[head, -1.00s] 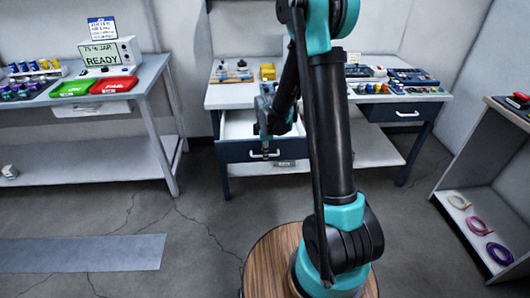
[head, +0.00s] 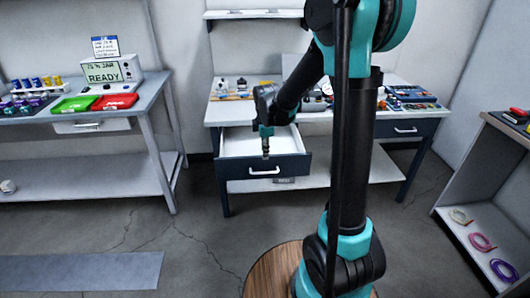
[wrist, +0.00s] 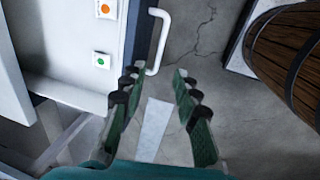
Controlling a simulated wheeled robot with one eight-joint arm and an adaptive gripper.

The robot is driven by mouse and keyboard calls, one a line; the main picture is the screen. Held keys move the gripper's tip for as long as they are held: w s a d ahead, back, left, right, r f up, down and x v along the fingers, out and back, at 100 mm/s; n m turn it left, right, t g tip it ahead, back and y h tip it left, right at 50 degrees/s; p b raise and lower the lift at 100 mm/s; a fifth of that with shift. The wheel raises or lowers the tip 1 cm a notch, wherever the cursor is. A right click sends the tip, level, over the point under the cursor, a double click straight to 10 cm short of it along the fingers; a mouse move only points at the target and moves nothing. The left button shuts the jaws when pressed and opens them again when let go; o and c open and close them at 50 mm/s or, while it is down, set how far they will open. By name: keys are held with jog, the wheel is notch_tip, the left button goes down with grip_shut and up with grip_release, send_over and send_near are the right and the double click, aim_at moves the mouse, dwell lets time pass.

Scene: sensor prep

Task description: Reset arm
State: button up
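My gripper (head: 266,143) hangs just above the front of the open drawer (head: 282,163) at the middle workbench. In the wrist view its two green fingers (wrist: 155,78) are spread apart with nothing between them. The drawer has a dark blue front and a white inside. Its white handle (head: 264,171) shows free, and in the wrist view the handle (wrist: 160,40) lies beyond the fingertips, apart from them. My arm is bent, reaching forward and left from its base, and hides part of the bench.
Two cards with an orange dot (wrist: 105,8) and a green dot (wrist: 101,61) show on the white surface at left. A left table holds a green tray (head: 74,104) and a red tray (head: 115,102). A right shelf (head: 470,238) holds coiled cables. Floor between is open.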

jog(key=s+d+f+m+t, duration=0.1)
jog(key=s+d+m, duration=0.4)
jog(key=s+m, duration=0.4)
jog(key=s+d+f+m+t, duration=0.1)
jog(key=s+d+m, duration=0.5)
jog(key=s, duration=0.8)
jog(key=m, duration=0.3)
jog(key=shift+s, duration=0.2)
jog(key=shift+w, duration=0.1)
